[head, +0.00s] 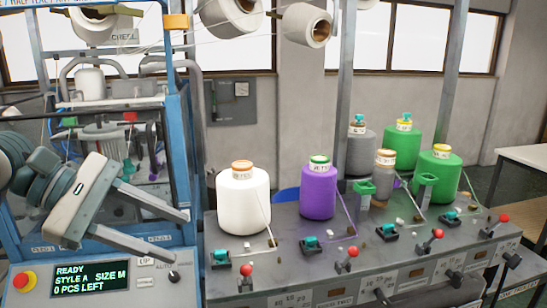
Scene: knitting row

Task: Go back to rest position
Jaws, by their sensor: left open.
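My left gripper (189,238) is at the lower left, in front of the blue-framed knitting machine (187,120). Its two fingers point right and are spread apart, with nothing between them. The tips are left of a white yarn cone (243,205) that stands on the grey bench (330,240). A purple yarn cone (318,192) stands to the right of the white one. My right gripper is not in this view.
Green cones (439,178) and grey cones stand farther right on the bench. Red-knobbed levers (437,234) line its front. The machine's display (90,277) reads READY, STYLE A, SIZE M, 0 PCS LEFT. A red button (22,281) is beside it. White cones (307,26) hang overhead.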

